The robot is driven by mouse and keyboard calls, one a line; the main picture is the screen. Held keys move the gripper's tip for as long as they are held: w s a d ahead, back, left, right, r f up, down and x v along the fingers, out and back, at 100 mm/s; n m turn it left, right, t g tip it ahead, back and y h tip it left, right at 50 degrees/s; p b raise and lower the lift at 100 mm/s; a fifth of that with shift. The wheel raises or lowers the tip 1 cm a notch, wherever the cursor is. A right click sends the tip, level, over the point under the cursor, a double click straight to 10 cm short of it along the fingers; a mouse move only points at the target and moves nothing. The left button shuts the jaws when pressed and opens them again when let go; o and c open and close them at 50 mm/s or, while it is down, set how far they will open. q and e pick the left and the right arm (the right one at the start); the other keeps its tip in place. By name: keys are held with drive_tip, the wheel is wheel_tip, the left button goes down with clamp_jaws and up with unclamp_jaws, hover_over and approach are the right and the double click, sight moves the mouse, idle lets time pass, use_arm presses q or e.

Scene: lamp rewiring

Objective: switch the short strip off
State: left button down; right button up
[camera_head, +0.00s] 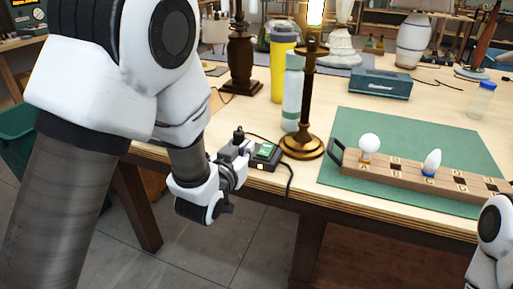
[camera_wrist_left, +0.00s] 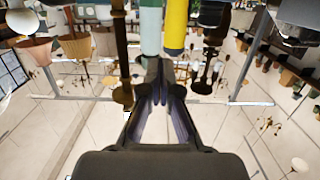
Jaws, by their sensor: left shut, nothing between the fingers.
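The short strip (camera_head: 268,160) is a small dark block at the table's front edge, with a green patch on top and a small lit spot on its front. A dark cord runs from it. My left gripper (camera_head: 244,148) is beside its left end, close to it; whether they touch cannot be told. In the left wrist view its fingers (camera_wrist_left: 160,75) are shut and empty, and the strip cannot be made out. A lamp with a brass base (camera_head: 301,146) stands behind the strip, its bulb (camera_head: 315,12) glowing. My right gripper is out of view.
A teal bottle (camera_head: 293,92) and yellow bottle (camera_head: 282,65) stand behind the strip. To the right, a green mat (camera_head: 420,130) carries a wooden bulb holder (camera_head: 401,173) with two white bulbs. Bare tabletop lies right of the mat's back edge.

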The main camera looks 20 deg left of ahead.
use_arm(q)
drive_tip(key=p, duration=0.1)
hover_over(262, 150)
drive_tip(key=s, duration=0.1)
drive_tip(key=shift+s+a+f, duration=0.1)
drive_tip(key=shift+a+f, duration=0.05)
drive_tip(key=shift+f, duration=0.4)
drive_tip(key=f, duration=0.1)
drive_tip(key=w+f, duration=0.1)
drive_tip(key=f, duration=0.1)
drive_tip(key=shift+w+f, duration=0.1)
drive_tip(key=shift+f, duration=0.45)
